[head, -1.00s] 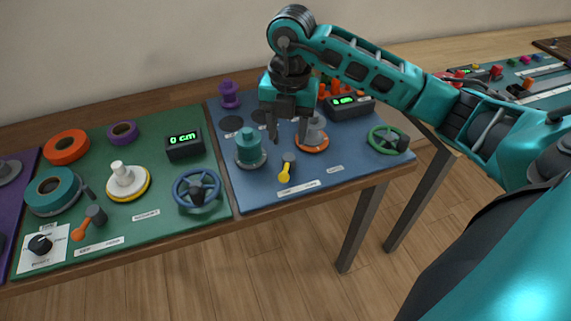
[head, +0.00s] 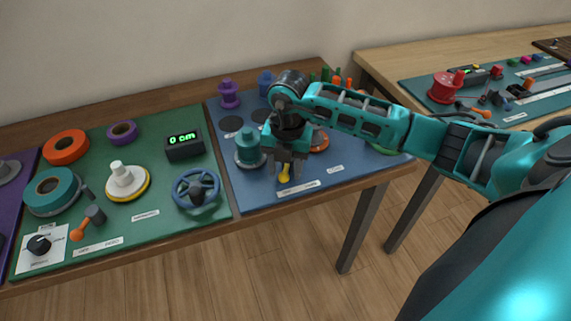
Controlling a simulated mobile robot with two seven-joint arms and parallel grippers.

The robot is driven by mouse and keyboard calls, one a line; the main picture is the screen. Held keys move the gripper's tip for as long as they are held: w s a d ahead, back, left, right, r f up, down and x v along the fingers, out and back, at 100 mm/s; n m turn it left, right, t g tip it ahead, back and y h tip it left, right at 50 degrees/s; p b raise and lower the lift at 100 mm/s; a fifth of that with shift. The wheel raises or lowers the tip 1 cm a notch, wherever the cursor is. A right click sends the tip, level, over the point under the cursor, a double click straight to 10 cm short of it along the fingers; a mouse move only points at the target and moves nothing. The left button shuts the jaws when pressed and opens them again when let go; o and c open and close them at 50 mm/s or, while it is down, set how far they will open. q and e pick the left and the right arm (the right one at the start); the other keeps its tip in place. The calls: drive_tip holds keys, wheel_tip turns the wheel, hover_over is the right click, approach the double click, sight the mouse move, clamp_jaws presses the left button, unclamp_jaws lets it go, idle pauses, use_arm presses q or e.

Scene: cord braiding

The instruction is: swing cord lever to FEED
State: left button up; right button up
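The cord lever (head: 284,178) has a yellow handle and stands near the front of the blue mat, by a white label (head: 298,187) too small to read. Its yellow tip shows below my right gripper, pointing toward the front edge; its pivot is hidden behind the fingers. My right gripper (head: 285,169) points down over the lever, with its fingers apart on either side of it. I cannot tell whether they touch it. My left gripper is not in view.
A teal spool (head: 249,149) stands close to the left of my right gripper. A blue handwheel (head: 196,188) is on the green mat (head: 150,228) further left. An orange-based spool (head: 320,142) and a green wheel (head: 385,150) are partly hidden by my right arm.

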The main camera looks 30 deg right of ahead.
clamp_jaws()
drive_tip(key=shift+d, duration=0.1)
idle(0.3)
drive_tip(key=n, duration=0.2)
drive_tip(key=n+b, duration=0.1)
drive_tip(key=shift+s+d, duration=0.25)
drive_tip(key=shift+d, duration=0.15)
drive_tip(key=n, duration=0.1)
drive_tip(key=d+n+b, duration=0.1)
drive_tip(key=n, duration=0.1)
drive_tip(key=shift+s+d+n, duration=0.1)
drive_tip(key=shift+s+n, duration=0.1)
drive_tip(key=shift+n, duration=0.1)
drive_tip(key=n+b, duration=0.1)
drive_tip(key=d+n, duration=0.1)
drive_tip(key=n, duration=0.1)
drive_tip(key=n+b, duration=0.1)
drive_tip(key=n, duration=0.1)
drive_tip(key=shift+d+b, duration=0.3)
drive_tip(key=shift+d+n, duration=0.15)
drive_tip(key=shift+n, duration=0.35)
drive_tip(key=shift+w, duration=0.1)
drive_tip(key=shift+r, duration=0.1)
